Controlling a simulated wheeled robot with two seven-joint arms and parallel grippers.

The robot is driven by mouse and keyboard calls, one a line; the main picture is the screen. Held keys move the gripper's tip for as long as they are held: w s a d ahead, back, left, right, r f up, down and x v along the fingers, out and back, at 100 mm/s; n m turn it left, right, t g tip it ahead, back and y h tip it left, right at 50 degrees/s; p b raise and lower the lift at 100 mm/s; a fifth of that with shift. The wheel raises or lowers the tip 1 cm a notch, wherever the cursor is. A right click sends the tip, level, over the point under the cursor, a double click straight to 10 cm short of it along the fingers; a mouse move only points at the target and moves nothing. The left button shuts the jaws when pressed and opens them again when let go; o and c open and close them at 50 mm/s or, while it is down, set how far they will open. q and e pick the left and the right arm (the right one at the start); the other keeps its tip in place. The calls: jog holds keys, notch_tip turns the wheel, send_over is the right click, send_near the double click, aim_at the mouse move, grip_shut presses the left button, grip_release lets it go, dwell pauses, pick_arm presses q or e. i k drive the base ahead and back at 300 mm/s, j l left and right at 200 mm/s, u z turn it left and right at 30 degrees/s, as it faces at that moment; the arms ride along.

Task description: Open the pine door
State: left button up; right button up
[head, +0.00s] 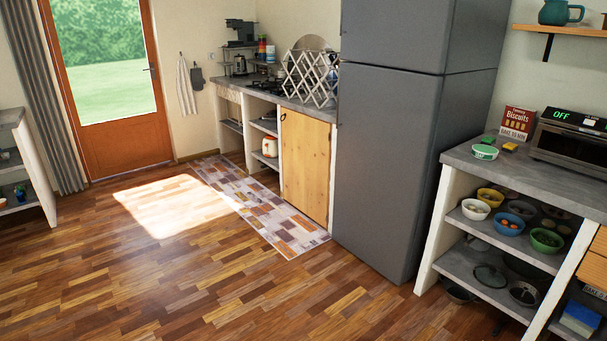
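The pine door (304,167) is a light wooden cabinet door in the masonry counter (288,104), just left of the tall grey fridge. It looks shut, flush with the counter front. A small dark ring handle (284,117) sits at its upper left corner. Neither of my grippers shows in the head view. The door is some distance away across the floor.
The grey fridge (385,170) stands right of the pine door. A patterned rug (262,208) lies along the counter front. The wooden floor (190,275) is clear ahead. A shelf unit with bowls (508,224) stands at the right, a white shelf (22,165) at the left.

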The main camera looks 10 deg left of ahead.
aim_at(305, 139)
jog(key=u, duration=0.45)
jog(key=i, duration=1.5)
jog(key=i+j, duration=0.1)
jog(key=i, duration=4.5)
jog(key=z, duration=0.05)
